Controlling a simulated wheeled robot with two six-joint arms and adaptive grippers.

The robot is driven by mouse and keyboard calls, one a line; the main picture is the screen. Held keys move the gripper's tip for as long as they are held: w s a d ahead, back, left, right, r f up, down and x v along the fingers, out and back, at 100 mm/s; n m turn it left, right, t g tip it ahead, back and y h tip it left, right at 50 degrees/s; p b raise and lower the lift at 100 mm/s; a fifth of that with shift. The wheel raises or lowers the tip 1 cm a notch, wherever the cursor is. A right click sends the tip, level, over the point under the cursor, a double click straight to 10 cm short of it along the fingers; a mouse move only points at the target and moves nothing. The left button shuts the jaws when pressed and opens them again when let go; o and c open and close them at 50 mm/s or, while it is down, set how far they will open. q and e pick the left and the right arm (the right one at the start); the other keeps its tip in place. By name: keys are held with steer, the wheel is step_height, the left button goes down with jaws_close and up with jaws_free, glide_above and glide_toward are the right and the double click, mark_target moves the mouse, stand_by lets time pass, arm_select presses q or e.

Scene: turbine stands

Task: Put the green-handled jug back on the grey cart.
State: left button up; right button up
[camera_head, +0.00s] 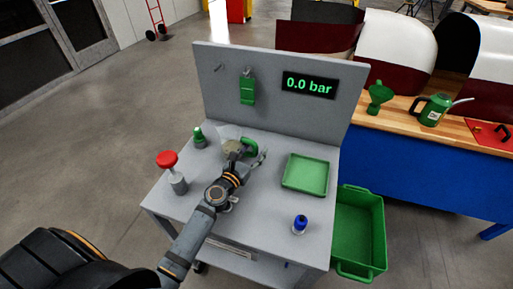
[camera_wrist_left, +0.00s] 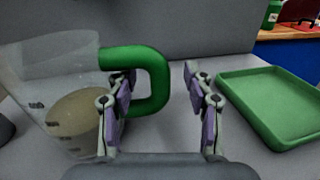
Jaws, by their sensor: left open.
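The clear jug (camera_head: 231,147) with a green handle (camera_head: 250,143) appears to stand on the top of the grey cart (camera_head: 265,207), near the back panel. In the left wrist view the jug (camera_wrist_left: 55,90) is at the left, with yellowish liquid inside, and its green handle (camera_wrist_left: 158,80) points right. My left gripper (camera_head: 250,157) is open at the handle. In the wrist view the handle's upright bar shows between the two fingers (camera_wrist_left: 160,105), with the left finger over the handle's loop. I cannot tell whether a finger touches it. My right gripper is not in view.
On the cart are a green tray (camera_head: 306,174) to the right, a red-topped knob (camera_head: 167,159), a small green-topped item (camera_head: 199,137) and a blue item (camera_head: 300,224). A green crate (camera_head: 358,230) stands right of the cart. A workbench (camera_head: 430,165) is beyond.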

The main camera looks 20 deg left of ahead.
arm_select(q)
steer(key=s, duration=0.4)
steer(key=shift+a+f+b, duration=0.1)
steer(key=shift+a+b, duration=0.2)
steer(key=shift+b, duration=0.1)
steer(key=shift+s, duration=0.65)
